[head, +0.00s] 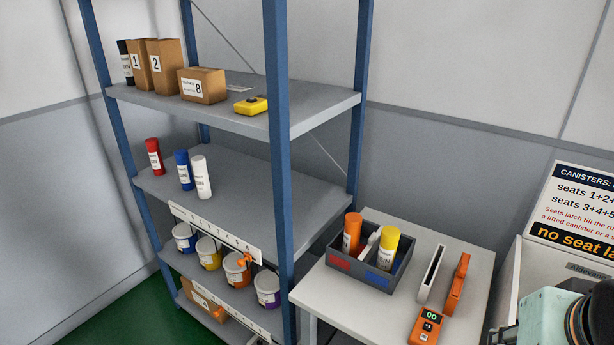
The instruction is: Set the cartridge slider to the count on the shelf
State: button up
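A white scale strip (212,231) with small marks runs along the front edge of the middle shelf (226,205). An orange slider (246,259) sits near the strip's right end; the mark it points at is too small to read. On the shelf above this strip stand a red cylinder (153,157), a blue cylinder (183,170) and a white cylinder (201,178), all upright. These look like cartridges. The post hides part of the shelf's right side.
Several tubs (237,269) stand below; a lower strip (237,319) is partly hidden. Numbered boxes (203,86) and a yellow device (251,105) are above. On the table (338,297), a grey tray (348,273) holds orange and yellow cylinders beside an orange handheld device (427,326).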

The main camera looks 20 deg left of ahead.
aim_at(240, 262)
jog(key=u, duration=1.8)
